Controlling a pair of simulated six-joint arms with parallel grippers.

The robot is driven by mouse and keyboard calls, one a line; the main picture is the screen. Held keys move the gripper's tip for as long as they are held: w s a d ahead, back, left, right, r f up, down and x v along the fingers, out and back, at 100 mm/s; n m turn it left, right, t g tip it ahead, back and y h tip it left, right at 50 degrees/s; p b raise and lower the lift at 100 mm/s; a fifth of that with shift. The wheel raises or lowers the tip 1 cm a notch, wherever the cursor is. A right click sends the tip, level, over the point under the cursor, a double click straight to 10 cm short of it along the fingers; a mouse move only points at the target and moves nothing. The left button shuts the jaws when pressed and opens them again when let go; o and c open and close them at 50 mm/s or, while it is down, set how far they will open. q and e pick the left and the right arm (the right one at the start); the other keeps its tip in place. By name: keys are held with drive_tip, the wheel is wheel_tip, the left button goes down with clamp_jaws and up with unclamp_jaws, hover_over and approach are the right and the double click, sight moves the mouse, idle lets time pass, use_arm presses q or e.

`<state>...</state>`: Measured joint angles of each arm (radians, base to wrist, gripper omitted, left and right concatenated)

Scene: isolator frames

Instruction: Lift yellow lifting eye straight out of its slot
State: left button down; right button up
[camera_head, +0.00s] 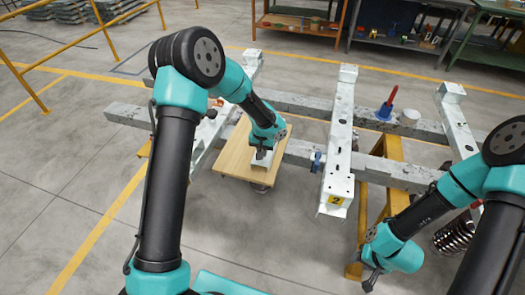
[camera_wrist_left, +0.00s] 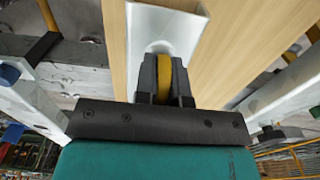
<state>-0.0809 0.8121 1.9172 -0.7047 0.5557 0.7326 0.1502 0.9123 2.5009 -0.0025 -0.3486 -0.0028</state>
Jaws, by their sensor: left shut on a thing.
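The yellow lifting eye (camera_wrist_left: 164,76) is between the dark fingers of my left gripper (camera_wrist_left: 164,80) in the left wrist view, and the fingers are shut on it. Beyond it is a pale metal holder (camera_wrist_left: 188,28) on a wooden board. Whether the eye's lower end is in its slot cannot be seen. In the head view, my left gripper (camera_head: 264,152) points down over the holder (camera_head: 261,164), and the eye is hidden there. My right gripper (camera_head: 363,272) is at the lower right, with its fingers apart and nothing between them.
The wooden board (camera_head: 234,160) sits by the grey metal beams (camera_head: 304,154). A cross beam with a yellow label (camera_head: 336,199) stands to the right. Floor at the lower middle is clear.

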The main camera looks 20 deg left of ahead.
use_arm(q)
drive_tip(key=shift+w+r, duration=0.1)
drive_tip(key=shift+w, duration=0.4)
idle(1.0)
drive_tip(key=shift+r, duration=1.25)
idle(2.7)
drive_tip(key=shift+r, duration=2.85)
